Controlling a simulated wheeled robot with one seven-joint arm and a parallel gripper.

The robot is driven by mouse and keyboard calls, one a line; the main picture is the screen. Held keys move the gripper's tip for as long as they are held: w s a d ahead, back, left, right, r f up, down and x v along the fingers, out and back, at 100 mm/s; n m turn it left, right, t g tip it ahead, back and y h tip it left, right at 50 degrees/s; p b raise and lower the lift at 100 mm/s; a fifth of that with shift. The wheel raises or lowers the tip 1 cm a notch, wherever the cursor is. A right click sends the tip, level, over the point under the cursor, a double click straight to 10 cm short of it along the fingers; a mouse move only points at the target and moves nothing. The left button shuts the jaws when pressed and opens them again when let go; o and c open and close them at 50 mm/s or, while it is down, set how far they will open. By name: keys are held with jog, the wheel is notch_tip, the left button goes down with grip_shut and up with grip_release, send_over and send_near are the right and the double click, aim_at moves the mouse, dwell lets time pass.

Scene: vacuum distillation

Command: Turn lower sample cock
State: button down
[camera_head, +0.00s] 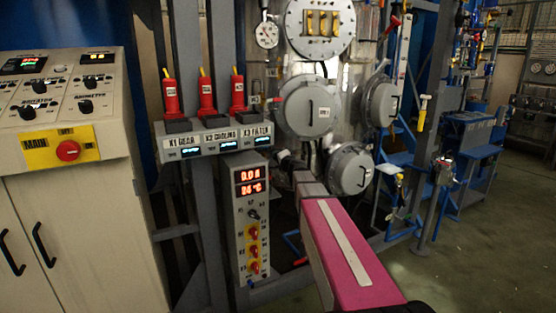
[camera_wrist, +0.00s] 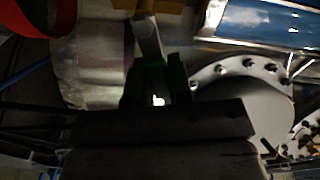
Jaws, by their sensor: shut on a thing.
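My gripper (camera_wrist: 155,75) shows dark in the wrist view, its fingers closed around the near end of a pale grey-brown lever (camera_wrist: 148,38). The lever runs up and away from the fingers and seems to be the lower sample cock's handle. A small bright spot shows between the fingers. In the head view my magenta arm reaches up to the lower part of the metal vessel, left of the lowest round flange (camera_head: 351,169). The dark gripper (camera_head: 287,160) is small there, and the cock cannot be made out.
A bolted round flange (camera_wrist: 245,95) lies close right of my gripper. A control post (camera_head: 253,222) with a red display and red knobs stands just left of my arm. A control cabinet (camera_head: 75,225) is far left. Floor is clear at right.

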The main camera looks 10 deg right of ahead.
jog(key=shift+s+a+r+n, duration=0.15)
jog(key=shift+r+n, duration=0.15)
jog(key=shift+n, duration=0.4)
jog(key=shift+w+a+r+n, duration=0.1)
jog(key=shift+r+n, duration=0.15)
jog(key=shift+n, duration=0.45)
jog(key=c, duration=1)
grip_release()
jog(key=shift+c, duration=0.2)
jog(key=shift+r, duration=0.1)
